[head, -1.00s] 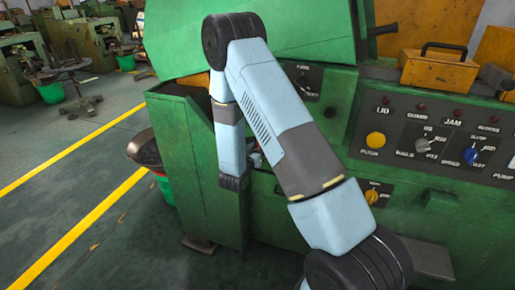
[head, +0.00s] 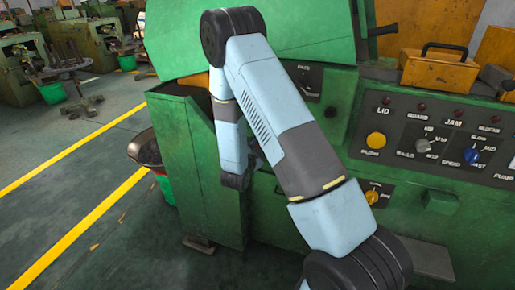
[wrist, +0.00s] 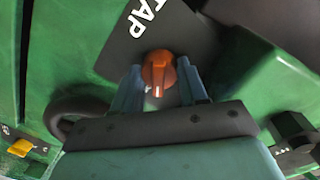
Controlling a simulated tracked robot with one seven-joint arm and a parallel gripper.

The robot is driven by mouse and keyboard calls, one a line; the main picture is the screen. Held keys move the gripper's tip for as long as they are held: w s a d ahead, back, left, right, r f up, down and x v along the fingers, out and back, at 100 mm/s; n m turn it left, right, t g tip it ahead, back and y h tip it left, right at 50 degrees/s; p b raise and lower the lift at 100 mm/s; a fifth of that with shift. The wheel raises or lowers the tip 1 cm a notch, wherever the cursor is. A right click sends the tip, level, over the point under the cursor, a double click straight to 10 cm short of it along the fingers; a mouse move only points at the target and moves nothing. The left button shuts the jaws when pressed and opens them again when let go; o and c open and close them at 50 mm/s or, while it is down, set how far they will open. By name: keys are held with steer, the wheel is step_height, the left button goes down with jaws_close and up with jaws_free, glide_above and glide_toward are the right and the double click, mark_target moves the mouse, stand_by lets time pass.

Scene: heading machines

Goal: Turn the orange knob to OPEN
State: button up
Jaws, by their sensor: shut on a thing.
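The orange knob (wrist: 158,68) sits on a dark plate in the wrist view, beside the white letters TAP. A white mark on the knob points toward the bottom of that picture. My gripper (wrist: 161,82) has one blue finger on each side of the knob and is shut on it. No OPEN label is readable. In the head view my arm reaches down against the green machine (head: 200,180), and my own links hide the knob and fingertips there.
A black round rim (wrist: 75,112) lies left of my gripper in the wrist view, and a black block (wrist: 292,128) lies right. The head view shows a control panel with a yellow button (head: 376,140) and a yellow knob (head: 372,197). Open floor lies left of the machine.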

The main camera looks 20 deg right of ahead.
steer(key=shift+m+y, duration=0.3)
steer(key=shift+m, duration=3)
steer(key=o, duration=1.1)
steer(key=shift+c, duration=0.2)
steer(key=f+v, duration=0.1)
steer(key=v, duration=1.2)
steer(key=shift+s+r, duration=0.35)
steer(key=shift+r, duration=0.05)
